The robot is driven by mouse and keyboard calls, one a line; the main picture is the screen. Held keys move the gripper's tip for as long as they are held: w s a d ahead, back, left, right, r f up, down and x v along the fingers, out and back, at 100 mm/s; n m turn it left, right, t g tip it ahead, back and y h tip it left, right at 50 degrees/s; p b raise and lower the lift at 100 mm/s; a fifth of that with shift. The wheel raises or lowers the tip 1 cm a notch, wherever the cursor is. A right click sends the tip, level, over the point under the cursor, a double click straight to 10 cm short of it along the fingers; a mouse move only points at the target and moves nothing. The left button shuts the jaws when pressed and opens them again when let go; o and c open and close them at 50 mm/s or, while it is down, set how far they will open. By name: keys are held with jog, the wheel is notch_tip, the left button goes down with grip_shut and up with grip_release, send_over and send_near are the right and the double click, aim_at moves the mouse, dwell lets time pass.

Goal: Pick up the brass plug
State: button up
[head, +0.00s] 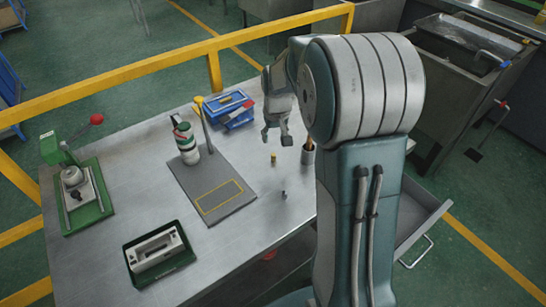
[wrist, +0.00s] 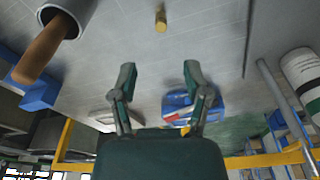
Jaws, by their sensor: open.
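The brass plug (head: 273,158) is a small yellow cylinder standing on the grey metal table. In the wrist view the brass plug (wrist: 161,18) shows near the top edge, roughly in line with the gap between my fingers. My gripper (head: 277,137) is open with nothing between its fingers. It hangs behind the plug in the head view, apart from it. In the wrist view both fingers of my gripper (wrist: 160,78) are spread apart.
A cup with a wooden handle (wrist: 42,47) stands close by. A blue bin (head: 232,108), a white bottle (head: 187,144) and a grey mat (head: 207,170) lie left. A small grey piece (head: 284,195) sits in front. A green tray (head: 158,252) is front left.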

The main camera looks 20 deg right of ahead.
aim_at(273, 154)
jog(key=f, duration=0.3)
jog(key=shift+w+f, duration=0.2)
jog(key=shift+f, duration=0.15)
notch_tip(273, 154, down, 4)
jog(key=shift+a+f, duration=0.1)
jog(key=shift+f, duration=0.6)
grip_shut()
